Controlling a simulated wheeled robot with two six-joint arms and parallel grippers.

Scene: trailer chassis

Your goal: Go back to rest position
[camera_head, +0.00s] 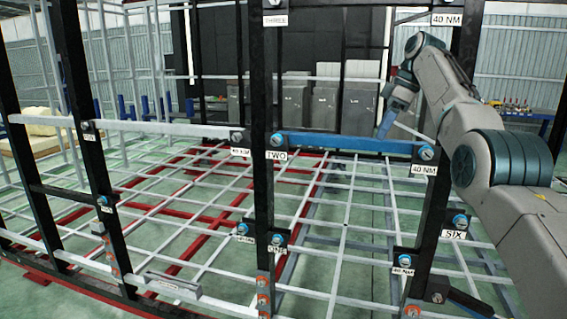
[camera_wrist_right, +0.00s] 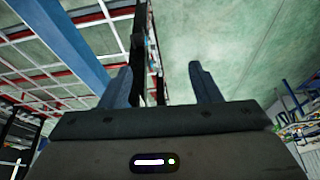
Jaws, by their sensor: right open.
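My right arm comes in from the right in the head view and bends down at its elbow. My right gripper (camera_head: 387,122) hangs beyond the black frame, just above the blue crossbar (camera_head: 345,143) in the picture. I cannot tell how far it is from the bar. In the right wrist view my right gripper (camera_wrist_right: 161,82) has its two dark fingers spread wide, with nothing held between them. A black post (camera_wrist_right: 139,50) shows beyond the gap between the fingers. My left arm and gripper are not in view.
Black upright posts (camera_head: 263,90) with labels and blue-capped bolts stand close in front. A white crossbar (camera_head: 150,129) spans the left bay. A pale grid (camera_head: 200,215) with red beams stretches behind. A blue beam (camera_wrist_right: 70,45) passes left of the fingers in the wrist view.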

